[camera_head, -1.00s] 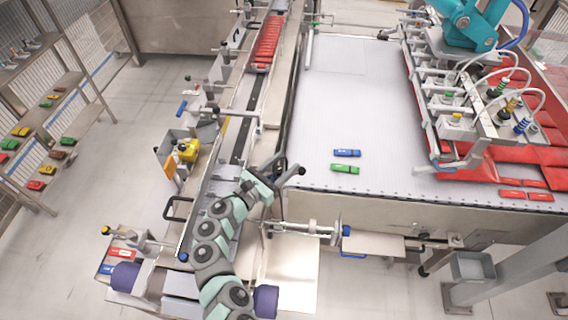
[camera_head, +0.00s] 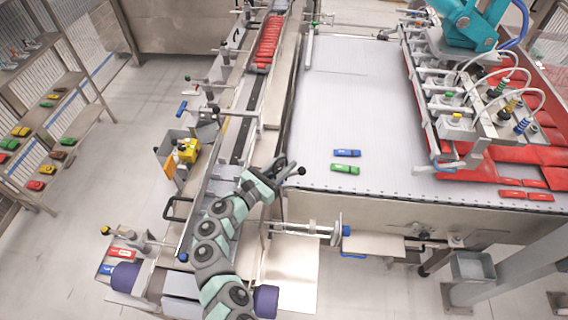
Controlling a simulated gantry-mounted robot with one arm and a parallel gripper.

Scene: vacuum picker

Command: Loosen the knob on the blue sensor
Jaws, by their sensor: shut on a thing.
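My gripper (camera_head: 287,171) is at the end of my grey and mint-green arm, between the narrow conveyor lane and the left front corner of the wide white belt. It is shut on a small dark knob-like part (camera_head: 300,171). The fingers and the part are small and dark, so their exact contact is hard to see. I cannot make out a blue sensor body at the gripper. A blue round part (camera_head: 346,231) sits on a shaft below the belt's front edge, apart from the gripper.
The white belt (camera_head: 340,105) carries a blue packet (camera_head: 347,153) and a green packet (camera_head: 345,169). Red packets (camera_head: 267,42) line the narrow lane. A yellow device (camera_head: 188,150) stands left of the lane. A vacuum picker head (camera_head: 455,125) is over the belt's right side.

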